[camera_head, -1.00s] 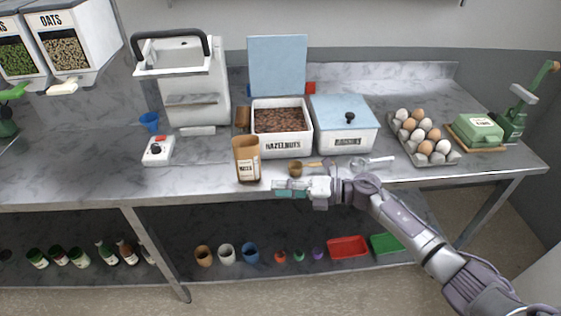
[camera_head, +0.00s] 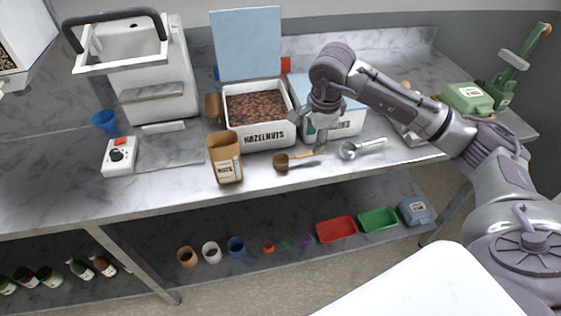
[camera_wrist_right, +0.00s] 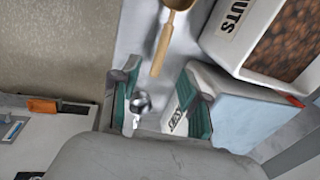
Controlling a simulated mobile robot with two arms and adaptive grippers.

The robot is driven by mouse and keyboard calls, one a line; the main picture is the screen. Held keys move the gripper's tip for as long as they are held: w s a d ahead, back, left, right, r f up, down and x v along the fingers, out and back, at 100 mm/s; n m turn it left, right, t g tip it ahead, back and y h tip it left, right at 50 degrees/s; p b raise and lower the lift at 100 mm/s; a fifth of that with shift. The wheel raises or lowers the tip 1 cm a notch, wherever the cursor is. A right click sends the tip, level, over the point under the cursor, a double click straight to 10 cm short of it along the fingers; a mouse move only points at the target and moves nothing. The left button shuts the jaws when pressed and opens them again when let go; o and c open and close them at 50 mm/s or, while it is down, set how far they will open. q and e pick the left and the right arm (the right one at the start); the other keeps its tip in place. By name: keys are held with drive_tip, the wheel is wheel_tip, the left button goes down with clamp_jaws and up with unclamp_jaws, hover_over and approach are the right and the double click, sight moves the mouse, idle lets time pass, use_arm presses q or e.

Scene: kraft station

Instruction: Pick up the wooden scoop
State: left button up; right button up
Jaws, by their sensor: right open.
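The wooden scoop (camera_head: 283,162) lies on the counter in front of the hazelnut bin, its light handle pointing right. In the right wrist view the scoop's handle (camera_wrist_right: 162,45) lies beyond the fingertips, with the bowl partly cut off at the top edge. My right gripper (camera_head: 318,138) hangs pointing down above the counter, near the handle end. In the wrist view its green-padded fingers (camera_wrist_right: 160,85) are apart, with nothing held between them. My left gripper is in neither view.
A metal scoop (camera_head: 350,150) lies just right of the wooden one. The open hazelnut bin (camera_head: 268,136) and a blue-lidded bin (camera_head: 350,122) stand close behind. A paper bag (camera_head: 226,165) stands to the left. The counter's front edge is near.

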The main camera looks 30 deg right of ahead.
drive_tip(key=shift+w+f, duration=0.15)
drive_tip(key=shift+f, duration=0.5)
drive_tip(key=f, duration=0.1)
drive_tip(key=f+p, duration=0.1)
drive_tip(key=f, duration=0.1)
drive_tip(key=f+p, duration=0.1)
drive_tip(key=shift+w+d+f, duration=0.15)
drive_tip(key=shift+w+d, duration=0.05)
drive_tip(key=shift+w, duration=0.1)
drive_tip(key=shift+w+f, duration=0.15)
drive_tip(key=shift+f, duration=0.25)
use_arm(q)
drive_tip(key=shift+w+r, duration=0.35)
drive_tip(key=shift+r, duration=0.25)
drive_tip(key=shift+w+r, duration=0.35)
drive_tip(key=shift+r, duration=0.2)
use_arm(e)
drive_tip(key=shift+c, duration=0.3)
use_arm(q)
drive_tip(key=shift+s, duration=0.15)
use_arm(e)
drive_tip(key=shift+r, duration=0.1)
clamp_jaws()
